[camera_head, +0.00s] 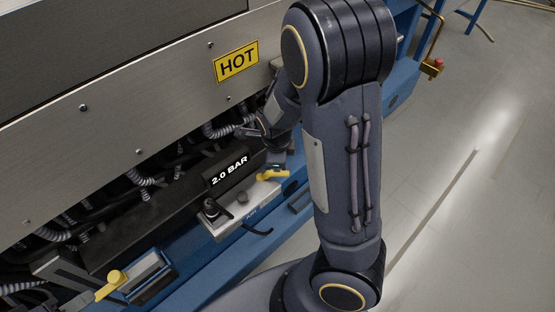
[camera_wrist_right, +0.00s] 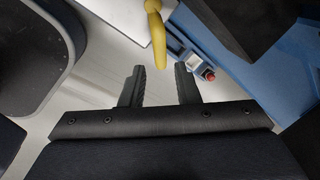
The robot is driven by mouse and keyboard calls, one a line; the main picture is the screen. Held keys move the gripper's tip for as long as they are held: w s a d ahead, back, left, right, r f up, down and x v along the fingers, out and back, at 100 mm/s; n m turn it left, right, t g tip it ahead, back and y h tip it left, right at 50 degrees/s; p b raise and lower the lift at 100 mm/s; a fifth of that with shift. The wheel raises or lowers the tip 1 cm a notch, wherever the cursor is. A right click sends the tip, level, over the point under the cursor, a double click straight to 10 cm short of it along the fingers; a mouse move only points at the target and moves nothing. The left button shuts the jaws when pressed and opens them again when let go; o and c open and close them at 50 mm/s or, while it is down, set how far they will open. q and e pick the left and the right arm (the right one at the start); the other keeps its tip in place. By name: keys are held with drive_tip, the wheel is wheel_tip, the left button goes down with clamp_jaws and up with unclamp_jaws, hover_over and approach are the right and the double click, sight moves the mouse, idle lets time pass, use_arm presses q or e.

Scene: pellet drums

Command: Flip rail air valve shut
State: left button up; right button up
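The rail air valve's yellow lever (camera_head: 272,174) sits at the right end of a pale metal block (camera_head: 232,212), beside the 2.0 BAR display (camera_head: 229,171). In the right wrist view the yellow lever (camera_wrist_right: 156,35) hangs down from the top edge, its tip level with the gap between my fingertips. My right gripper (camera_wrist_right: 159,70) is open, with a finger on either side of the line of the lever. No contact with the lever is visible. In the head view my right arm partly hides this gripper. My left gripper is not in view.
A metal panel with a HOT sign (camera_head: 236,62) overhangs ribbed hoses (camera_head: 140,180). A black knob (camera_head: 211,208) stands on the block. Another yellow handle (camera_head: 112,284) is at lower left. A blue frame (camera_head: 215,282) runs below. The grey floor (camera_head: 480,200) at right is clear.

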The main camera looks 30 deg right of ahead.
sight(274, 175)
drive_tip(key=shift+c, duration=0.3)
drive_tip(key=shift+c, duration=1.1)
drive_tip(key=n+b, duration=0.1)
drive_tip(key=n, duration=0.1)
drive_tip(key=w+n+b, duration=0.1)
drive_tip(key=n, duration=0.2)
drive_tip(key=f+n+b, duration=0.1)
drive_tip(key=n+b, duration=0.1)
drive_tip(key=shift+w+d, duration=0.2)
drive_tip(key=shift+d, duration=0.2)
clamp_jaws()
drive_tip(key=w+d+f+n+t+b, duration=0.1)
drive_tip(key=w+d+f+n+b, duration=0.35)
drive_tip(key=f+n+b, duration=0.5)
drive_tip(key=shift+n+h, duration=0.4)
drive_tip(key=shift+n, duration=0.35)
drive_tip(key=s+a+r, duration=0.2)
drive_tip(key=s, duration=0.1)
drive_tip(key=shift+s+a+r, duration=0.15)
drive_tip(key=shift+s+r, duration=0.1)
drive_tip(key=shift+r, duration=0.05)
